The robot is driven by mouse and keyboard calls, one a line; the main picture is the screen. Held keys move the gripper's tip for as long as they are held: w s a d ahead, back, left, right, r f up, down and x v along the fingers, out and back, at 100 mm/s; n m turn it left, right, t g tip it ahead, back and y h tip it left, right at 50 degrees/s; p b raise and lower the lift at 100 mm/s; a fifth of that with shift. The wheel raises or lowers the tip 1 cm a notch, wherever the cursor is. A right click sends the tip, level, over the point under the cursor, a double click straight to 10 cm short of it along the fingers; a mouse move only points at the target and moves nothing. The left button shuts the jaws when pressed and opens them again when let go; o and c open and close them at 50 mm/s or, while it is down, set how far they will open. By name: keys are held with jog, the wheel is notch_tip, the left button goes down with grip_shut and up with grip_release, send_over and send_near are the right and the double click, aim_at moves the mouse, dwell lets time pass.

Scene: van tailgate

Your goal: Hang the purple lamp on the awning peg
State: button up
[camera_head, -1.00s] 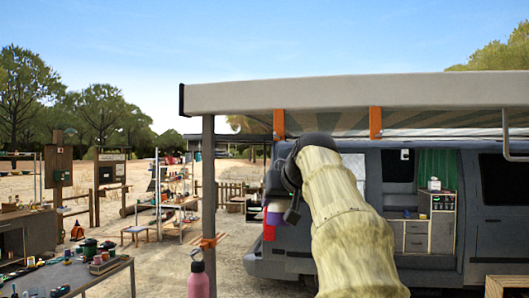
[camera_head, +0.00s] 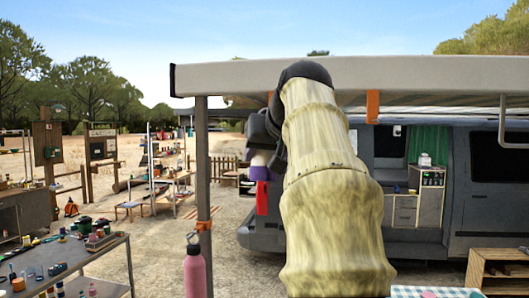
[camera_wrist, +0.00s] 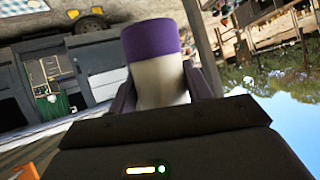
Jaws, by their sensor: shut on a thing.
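The purple lamp (camera_wrist: 152,40) fills the middle of the wrist view, with a purple band and a pale white body. My gripper (camera_wrist: 165,85) is shut on it, one finger on each side of the pale part. In the head view the lamp (camera_head: 260,158) shows small, left of my arm and below the awning's front edge (camera_head: 340,78). My arm hides part of the gripper there. Orange fittings hang under the awning; one (camera_head: 372,107) is clear, another is mostly hidden behind my arm. I cannot make out a peg tip. The lamp appears apart from the awning.
A grey van (camera_head: 420,240) stands under the awning on the right. A dark awning post (camera_head: 203,170) stands left of the lamp. A pink bottle (camera_head: 194,270) is at the front, a workbench (camera_head: 70,262) at the left. Open ground lies between the post and the workbench.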

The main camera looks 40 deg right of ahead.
jog(key=w+d+f+p, duration=0.1)
jog(key=w+d+p, duration=0.3)
jog(key=d, duration=0.1)
jog(key=shift+w+d+f, duration=0.25)
jog(key=shift+w+d, duration=0.05)
jog(key=shift+w, duration=0.1)
dwell(0.9)
dwell(0.5)
jog(key=o, duration=1.2)
jog(key=b+v, duration=0.2)
jog(key=v, duration=1.5)
jog(key=shift+s+r+b, duration=0.15)
jog(key=shift+s+b, duration=0.05)
jog(key=shift+b, duration=0.1)
